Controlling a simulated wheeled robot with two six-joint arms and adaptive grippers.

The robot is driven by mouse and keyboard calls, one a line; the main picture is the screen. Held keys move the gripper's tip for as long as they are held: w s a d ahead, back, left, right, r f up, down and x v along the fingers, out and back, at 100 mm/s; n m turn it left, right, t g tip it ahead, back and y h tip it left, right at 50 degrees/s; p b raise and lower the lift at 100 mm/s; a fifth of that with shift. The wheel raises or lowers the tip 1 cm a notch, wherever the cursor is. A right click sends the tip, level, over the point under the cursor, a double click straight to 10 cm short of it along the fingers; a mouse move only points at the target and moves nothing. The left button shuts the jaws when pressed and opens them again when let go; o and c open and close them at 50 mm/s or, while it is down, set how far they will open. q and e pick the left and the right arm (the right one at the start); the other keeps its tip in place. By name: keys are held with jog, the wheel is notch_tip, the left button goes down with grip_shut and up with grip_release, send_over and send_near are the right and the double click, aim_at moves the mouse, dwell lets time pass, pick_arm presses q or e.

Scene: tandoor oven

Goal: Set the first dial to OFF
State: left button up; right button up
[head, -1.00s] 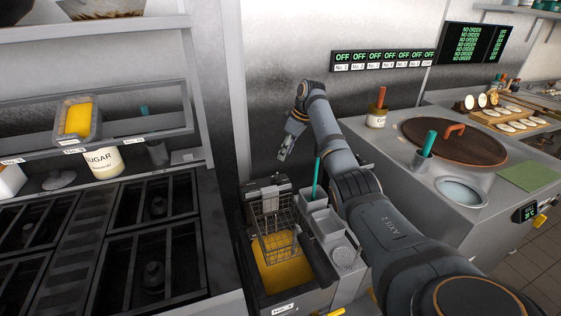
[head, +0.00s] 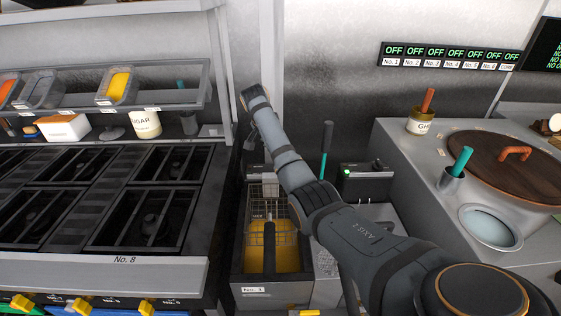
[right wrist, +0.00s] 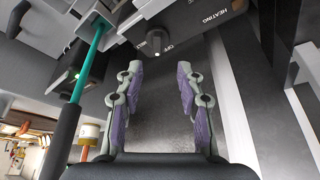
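In the right wrist view a dark round dial (right wrist: 157,40) sits on a black control panel (right wrist: 190,22) with the words OFF and HEATING printed on it. The setting of the dial is too small to read. My right gripper (right wrist: 162,82) is open and empty, its two purple-padded fingers pointing toward the panel, with the dial just beyond the left finger and apart from it. My left gripper is in neither view.
A black box with a green light (head: 366,180) is right of the arm. A wire basket (head: 268,225) is in the fryer. A ghee jar (head: 420,121) stands on the right counter.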

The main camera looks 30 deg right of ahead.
jog(key=x, duration=0.8)
jog(key=shift+s+d+f+p, duration=0.15)
jog(key=shift+d+p, duration=0.05)
jog(key=shift+p, duration=0.15)
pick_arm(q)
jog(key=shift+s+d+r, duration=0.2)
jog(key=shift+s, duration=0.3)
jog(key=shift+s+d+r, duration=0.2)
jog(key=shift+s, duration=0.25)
pick_arm(e)
jog(key=shift+f, duration=0.1)
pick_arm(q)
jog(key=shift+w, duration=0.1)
pick_arm(e)
jog(key=shift+d, duration=0.1)
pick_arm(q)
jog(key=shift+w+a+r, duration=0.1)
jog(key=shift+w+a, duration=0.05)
pick_arm(e)
grip_shut()
